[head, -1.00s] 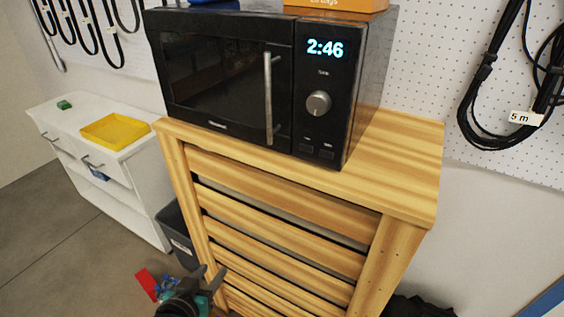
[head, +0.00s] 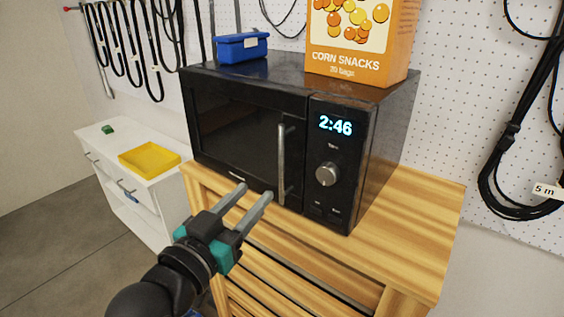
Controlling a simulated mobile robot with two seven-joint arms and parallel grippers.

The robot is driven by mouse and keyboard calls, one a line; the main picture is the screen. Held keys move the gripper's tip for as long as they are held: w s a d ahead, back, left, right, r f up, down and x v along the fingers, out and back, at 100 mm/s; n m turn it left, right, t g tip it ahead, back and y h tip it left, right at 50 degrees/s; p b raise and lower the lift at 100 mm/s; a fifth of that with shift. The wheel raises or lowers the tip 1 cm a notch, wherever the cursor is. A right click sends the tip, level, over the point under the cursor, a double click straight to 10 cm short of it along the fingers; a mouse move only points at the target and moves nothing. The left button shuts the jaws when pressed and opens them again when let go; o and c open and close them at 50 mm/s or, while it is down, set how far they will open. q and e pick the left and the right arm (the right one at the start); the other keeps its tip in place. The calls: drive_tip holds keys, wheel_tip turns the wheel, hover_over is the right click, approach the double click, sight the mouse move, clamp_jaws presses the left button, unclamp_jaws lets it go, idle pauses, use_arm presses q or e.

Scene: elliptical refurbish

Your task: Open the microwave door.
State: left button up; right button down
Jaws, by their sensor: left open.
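The black microwave (head: 240,125) stands on a slatted wooden cabinet, and its door is shut. A vertical silver handle (head: 282,163) is on the right side of the door, left of the control panel with its clock and round knob (head: 327,174). My left gripper (head: 256,197) is open and empty. It is in front of the lower part of the door, to the lower left of the handle, with its fingers pointing up and right toward the microwave. A gap shows between the fingertips and the handle. My right gripper is out of view.
A corn snacks box (head: 360,62) and a blue container (head: 241,47) stand on top of the microwave. The wooden cabinet top (head: 415,222) is bare to the right. A white drawer unit (head: 122,172) with a yellow tray (head: 149,159) stands at left. Cables hang on the pegboard.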

sight(280, 166)
use_arm(q)
drive_tip(key=p+x, duration=0.1)
drive_tip(key=x, duration=1.1)
drive_tip(key=shift+p, duration=0.3)
drive_tip(key=shift+s, duration=0.1)
clamp_jaws()
drive_tip(key=shift+f, duration=0.1)
idle(0.7)
